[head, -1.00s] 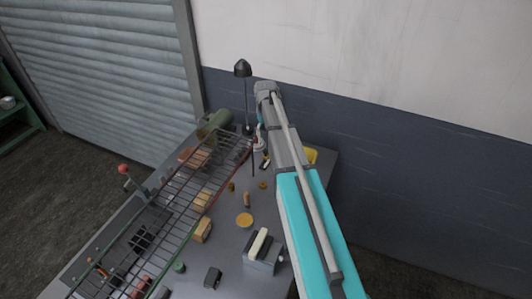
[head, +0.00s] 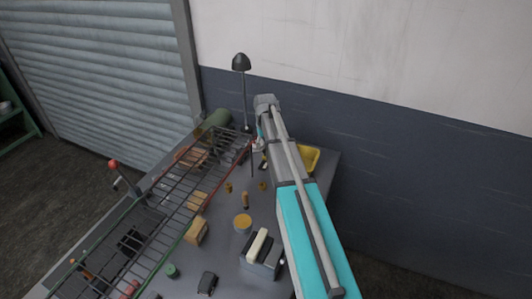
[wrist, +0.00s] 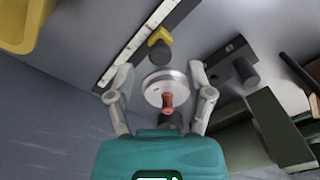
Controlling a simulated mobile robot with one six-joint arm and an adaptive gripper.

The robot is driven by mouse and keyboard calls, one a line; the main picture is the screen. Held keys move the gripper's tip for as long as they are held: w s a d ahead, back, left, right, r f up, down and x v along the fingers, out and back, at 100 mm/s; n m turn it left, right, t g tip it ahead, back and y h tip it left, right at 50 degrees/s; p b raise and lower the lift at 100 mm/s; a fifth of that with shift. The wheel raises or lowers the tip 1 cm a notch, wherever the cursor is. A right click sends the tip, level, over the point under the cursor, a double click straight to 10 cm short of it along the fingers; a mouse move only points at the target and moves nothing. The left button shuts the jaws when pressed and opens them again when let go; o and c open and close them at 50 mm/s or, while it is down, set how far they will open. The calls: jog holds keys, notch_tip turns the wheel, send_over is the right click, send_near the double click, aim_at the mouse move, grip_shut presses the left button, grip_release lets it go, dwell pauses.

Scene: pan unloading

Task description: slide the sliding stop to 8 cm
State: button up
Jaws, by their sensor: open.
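In the wrist view a white ruler scale (wrist: 136,42) on a dark rail runs diagonally at the top. A yellow pointer (wrist: 161,35) with a dark round knob (wrist: 160,54) sits beside the scale and looks like the sliding stop. The scale numbers are too small to read. My gripper (wrist: 160,72) is open, its fingers apart, with the knob just beyond and between the tips. A silver disc with a red pin (wrist: 165,88) shows between the fingers. In the head view my arm hides most of the stop and gripper.
A second dark knob on a dark bar (wrist: 243,70) is right of my gripper, near dark green blocks (wrist: 270,125). A yellow bin (head: 309,157) stands behind my arm. A wire rack (head: 160,205) fills the table's left, and a lamp (head: 241,63) stands at the back.

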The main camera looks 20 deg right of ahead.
jog(key=shift+f+b, duration=0.8)
jog(key=shift+f, duration=0.25)
grip_shut()
